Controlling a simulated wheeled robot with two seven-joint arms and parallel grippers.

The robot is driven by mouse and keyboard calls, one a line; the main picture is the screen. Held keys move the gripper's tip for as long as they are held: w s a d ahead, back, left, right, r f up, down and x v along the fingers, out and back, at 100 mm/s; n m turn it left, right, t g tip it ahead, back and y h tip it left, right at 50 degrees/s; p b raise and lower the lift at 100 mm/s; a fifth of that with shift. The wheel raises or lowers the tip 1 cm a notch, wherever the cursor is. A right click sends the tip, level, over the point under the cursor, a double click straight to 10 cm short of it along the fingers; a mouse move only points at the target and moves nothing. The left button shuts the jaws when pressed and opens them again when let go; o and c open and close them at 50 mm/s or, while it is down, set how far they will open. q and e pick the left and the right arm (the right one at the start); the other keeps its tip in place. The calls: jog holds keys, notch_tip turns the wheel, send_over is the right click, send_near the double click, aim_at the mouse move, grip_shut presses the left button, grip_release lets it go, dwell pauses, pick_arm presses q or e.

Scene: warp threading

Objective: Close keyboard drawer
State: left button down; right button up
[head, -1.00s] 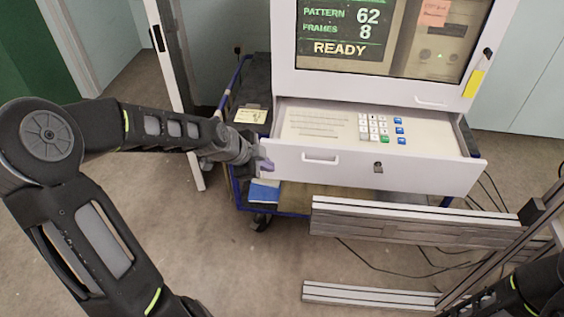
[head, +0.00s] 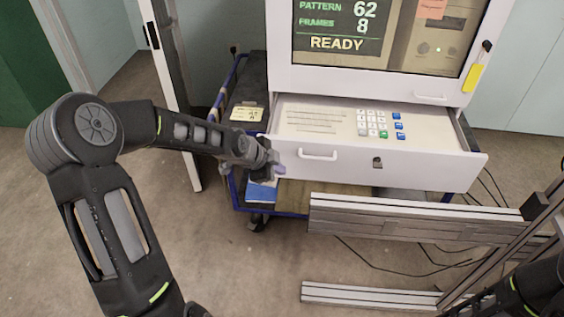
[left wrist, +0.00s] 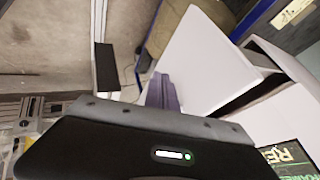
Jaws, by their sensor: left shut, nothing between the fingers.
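The white keyboard drawer (head: 420,166) is pulled out below the screen of a white cabinet (head: 370,77). Its keypad (head: 380,125) and the tray inside show. A bar handle (head: 318,154) sits at the left of its front, and a small lock at the middle. My left gripper (head: 279,169) is shut and empty, at the left end of the drawer front. In the left wrist view the purple fingertips (left wrist: 161,92) are in front of the white drawer panel (left wrist: 205,62); I cannot tell whether they touch it. My right gripper is not in view.
The cabinet stands on a blue-framed cart (head: 228,105) with a yellow note and a blue book. Metal profile rails (head: 415,222) stand before the drawer at the lower right, with cables on the floor.

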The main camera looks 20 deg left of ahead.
aim_at(289, 164)
pick_arm(q)
jog(key=shift+w+a+f+p, duration=0.15)
jog(key=shift+w+a+p, duration=0.05)
jog(key=shift+w, duration=0.55)
jog(key=shift+w+a+f+p, duration=0.15)
jog(key=shift+w+p, duration=0.1)
jog(key=shift+w, duration=0.45)
jog(key=shift+w+a+f+p, duration=0.1)
jog(key=shift+w+a+p, duration=0.1)
jog(key=shift+w, duration=0.55)
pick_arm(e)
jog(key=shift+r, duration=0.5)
